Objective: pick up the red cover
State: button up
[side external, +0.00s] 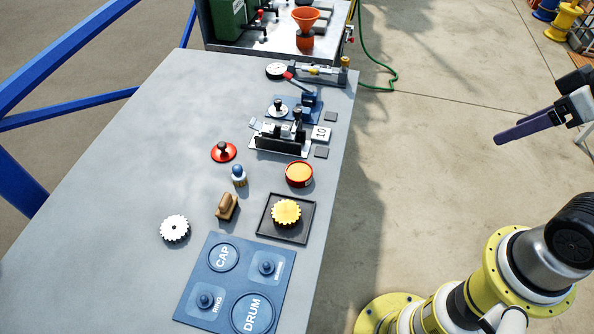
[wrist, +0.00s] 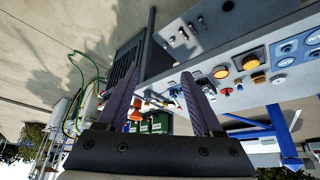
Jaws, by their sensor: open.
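The red cover (side external: 223,151) is a flat red disc with a dark knob on top. It lies on the grey table (side external: 120,190) in the side view, left of the small black fixture. My gripper (side external: 498,138) is far to the right of the table, over the floor, with purple fingers. In the wrist view my gripper (wrist: 160,75) has its two fingers spread apart with nothing between them.
A red round tin with orange contents (side external: 299,174) and a yellow gear (side external: 286,212) on a black tray (side external: 271,232) are near the cover. The table's left is clear.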

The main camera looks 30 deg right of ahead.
jog(key=shift+o, duration=0.3)
jog(key=shift+o, duration=0.5)
